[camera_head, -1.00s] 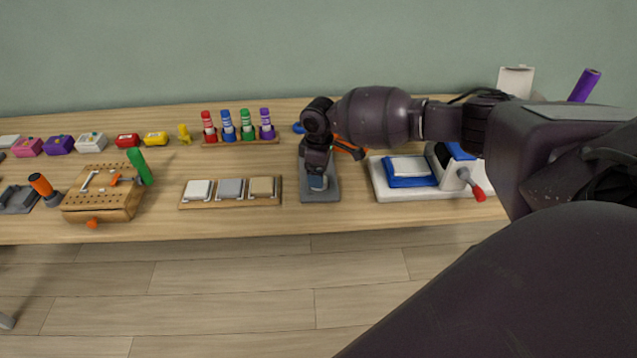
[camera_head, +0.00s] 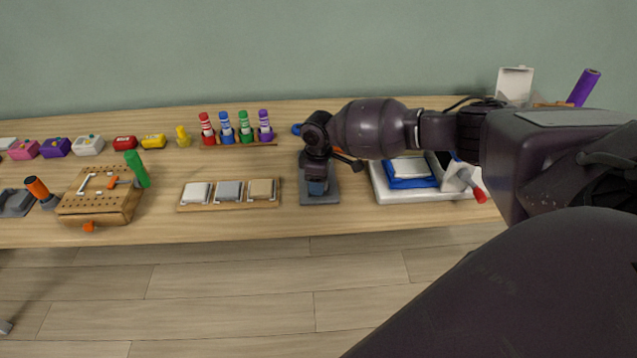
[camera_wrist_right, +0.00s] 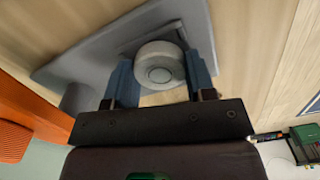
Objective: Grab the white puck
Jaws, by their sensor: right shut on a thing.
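The white puck (camera_wrist_right: 158,65), a pale round disc with a ringed centre, shows in the right wrist view over a grey base plate (camera_wrist_right: 85,70). My right gripper (camera_wrist_right: 160,72) has its blue fingers on both sides of the puck and is shut on it. I cannot tell whether the puck still touches the plate. In the head view my right gripper (camera_head: 317,187) points down over the grey plate (camera_head: 306,199), and the puck is hidden behind it. My left gripper is in neither view.
An orange part (camera_wrist_right: 25,120) stands close beside the gripper in the wrist view. In the head view, a board with three pads (camera_head: 229,194) lies to the left, a marker rack (camera_head: 240,142) behind, and a white machine with a blue tray (camera_head: 408,175) to the right.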

